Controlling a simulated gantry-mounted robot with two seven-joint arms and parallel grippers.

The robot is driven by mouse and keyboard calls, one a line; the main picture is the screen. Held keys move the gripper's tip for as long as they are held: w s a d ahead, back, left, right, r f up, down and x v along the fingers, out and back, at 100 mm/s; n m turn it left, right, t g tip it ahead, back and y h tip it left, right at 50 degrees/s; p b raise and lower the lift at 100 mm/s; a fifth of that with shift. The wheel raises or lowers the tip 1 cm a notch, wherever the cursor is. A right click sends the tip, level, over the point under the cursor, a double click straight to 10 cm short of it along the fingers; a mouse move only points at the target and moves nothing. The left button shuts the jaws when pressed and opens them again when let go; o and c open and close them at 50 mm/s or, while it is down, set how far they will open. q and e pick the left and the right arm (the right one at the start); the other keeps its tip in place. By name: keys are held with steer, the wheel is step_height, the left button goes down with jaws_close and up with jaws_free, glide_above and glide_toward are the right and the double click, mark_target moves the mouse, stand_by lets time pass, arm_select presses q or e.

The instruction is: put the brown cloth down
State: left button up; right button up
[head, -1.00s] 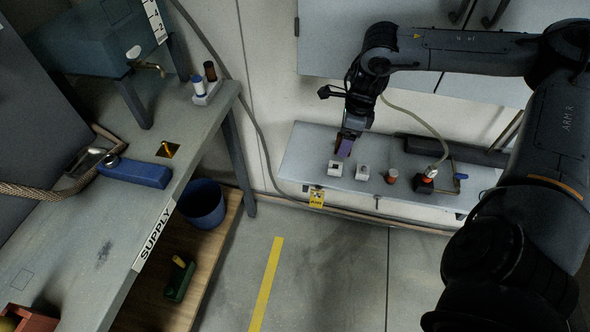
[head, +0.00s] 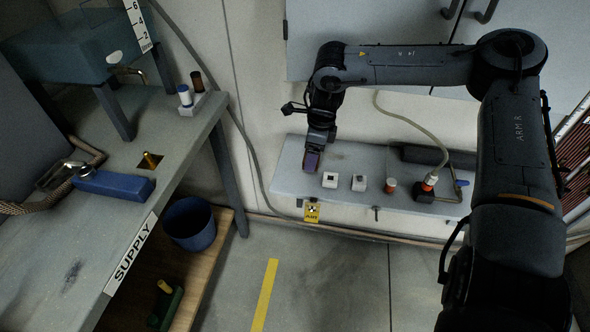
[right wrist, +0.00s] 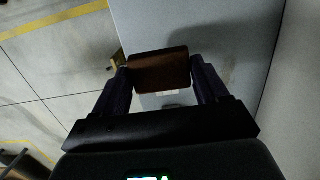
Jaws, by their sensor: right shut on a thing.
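My right gripper (head: 313,158) is shut on the brown cloth, low at the left end of the grey wall shelf (head: 288,180). In the right wrist view the brown cloth (right wrist: 160,70) is a folded, rounded pad held between the two dark fingers (right wrist: 161,84). The grey shelf surface (right wrist: 205,25) lies beyond and below it. In the head view the cloth is mostly hidden by the fingers, and I cannot tell whether it touches the shelf. My left gripper is not in view.
To the right on the shelf stand two white blocks (head: 330,180), a red-brown capped piece (head: 390,186) and a red fitting with a hose (head: 428,187). A yellow tag (head: 312,212) hangs at the front edge. The supply bench (head: 60,240) is at the left.

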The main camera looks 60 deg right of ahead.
steer(key=b, duration=0.3)
glide_above(293, 175)
steer(key=s, duration=0.1)
steer(key=f, duration=0.3)
steer(key=shift+s+d, duration=0.2)
steer(key=shift+d, duration=0.15)
steer(key=shift+w+a+f, duration=0.15)
steer(key=shift+w, duration=0.35)
steer(key=shift+f+b, duration=1.35)
steer(key=shift+f, duration=0.6)
steer(key=shift+f, duration=0.15)
steer(key=o, duration=1.1)
